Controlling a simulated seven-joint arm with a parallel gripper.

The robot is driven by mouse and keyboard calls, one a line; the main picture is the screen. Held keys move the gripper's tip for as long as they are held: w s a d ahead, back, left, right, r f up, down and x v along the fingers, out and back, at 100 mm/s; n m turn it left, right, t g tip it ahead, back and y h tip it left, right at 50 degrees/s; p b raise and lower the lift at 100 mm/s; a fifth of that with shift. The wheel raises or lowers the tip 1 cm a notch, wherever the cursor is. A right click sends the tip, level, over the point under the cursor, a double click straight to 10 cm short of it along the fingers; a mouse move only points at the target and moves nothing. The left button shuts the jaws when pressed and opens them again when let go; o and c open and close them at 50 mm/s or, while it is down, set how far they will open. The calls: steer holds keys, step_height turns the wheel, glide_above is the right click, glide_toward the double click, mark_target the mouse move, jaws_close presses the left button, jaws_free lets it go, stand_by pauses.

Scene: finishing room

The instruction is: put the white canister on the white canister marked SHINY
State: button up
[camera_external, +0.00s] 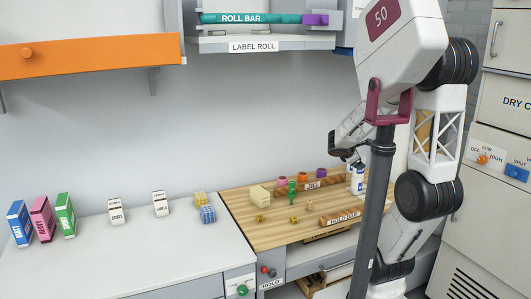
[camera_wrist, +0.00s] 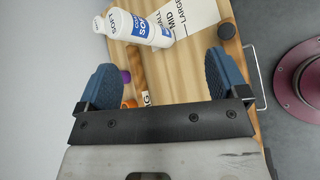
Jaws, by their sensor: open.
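A white canister with a blue label (camera_external: 357,182) stands at the back right of the wooden board, under my gripper (camera_external: 346,152). I cannot tell whether these are two separate canisters. No SHINY marking is readable. My gripper (camera_wrist: 161,66) is open, with its two blue pads wide apart and nothing between them but the board. The arm hides part of the canister area in the external view.
The wooden board (camera_external: 240,205) carries a cream block (camera_external: 260,194), a green piece (camera_external: 292,187), several small yellow pieces and a HOLD BAR (camera_external: 340,218). Blue, pink and green boxes (camera_external: 42,220) stand at the left. A paper marked LARGE, MID (camera_wrist: 186,16) lies near the canister.

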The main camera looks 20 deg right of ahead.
steer(key=s+a+r+m+y, duration=0.2)
steer(key=s+a+m+y, duration=0.3)
steer(key=a, duration=0.5)
steer(key=s+a+r+m+y, duration=0.3)
steer(key=s+a+m+y, duration=0.2)
steer(key=s+a+m, duration=0.4)
steer(key=shift+s+a, duration=0.4)
steer(key=shift+a, duration=0.05)
